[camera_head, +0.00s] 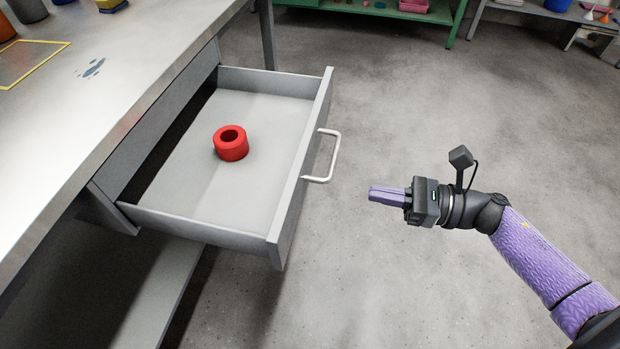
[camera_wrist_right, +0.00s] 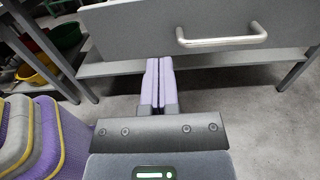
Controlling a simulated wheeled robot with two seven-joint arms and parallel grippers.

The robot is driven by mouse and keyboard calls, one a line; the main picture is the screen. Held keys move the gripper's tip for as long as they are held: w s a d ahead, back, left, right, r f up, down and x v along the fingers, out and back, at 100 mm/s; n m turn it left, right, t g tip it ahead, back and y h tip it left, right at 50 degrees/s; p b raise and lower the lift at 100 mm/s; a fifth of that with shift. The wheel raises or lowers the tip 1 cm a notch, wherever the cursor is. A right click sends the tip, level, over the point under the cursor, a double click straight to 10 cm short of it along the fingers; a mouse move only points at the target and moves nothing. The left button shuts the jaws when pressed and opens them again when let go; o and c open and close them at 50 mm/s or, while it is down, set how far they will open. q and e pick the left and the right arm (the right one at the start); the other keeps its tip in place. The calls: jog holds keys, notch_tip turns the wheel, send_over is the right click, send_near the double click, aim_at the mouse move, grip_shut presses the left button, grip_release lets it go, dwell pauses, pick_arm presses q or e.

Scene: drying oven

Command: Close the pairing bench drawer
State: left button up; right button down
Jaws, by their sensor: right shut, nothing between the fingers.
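The grey pairing bench drawer (camera_head: 262,182) is pulled out from under the metal bench in the head view. A red ring-shaped part (camera_head: 231,143) stands inside it. The drawer's light bar handle (camera_head: 328,157) is on its front, and it also shows in the right wrist view (camera_wrist_right: 222,41). My right gripper (camera_head: 372,194) is shut and empty, to the right of the handle and apart from it. In the right wrist view the closed purple fingers (camera_wrist_right: 157,82) point at the drawer front (camera_wrist_right: 130,28), left of the handle. My left gripper is not in view.
The bench top (camera_head: 95,105) fills the left side, with a yellow outlined area and several items at its far end. A lower shelf (camera_head: 165,290) is under the drawer. The floor (camera_head: 420,100) around my right gripper is clear. A green rack (camera_head: 450,20) stands far behind.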

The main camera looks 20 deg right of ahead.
aim_at(301, 180)
jog(key=b+x, duration=0.2)
jog(key=x, duration=0.8)
jog(key=shift+w+a, duration=0.25)
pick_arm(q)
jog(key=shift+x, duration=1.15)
pick_arm(e)
jog(key=shift+w+a, duration=0.1)
jog(key=shift+a, duration=0.05)
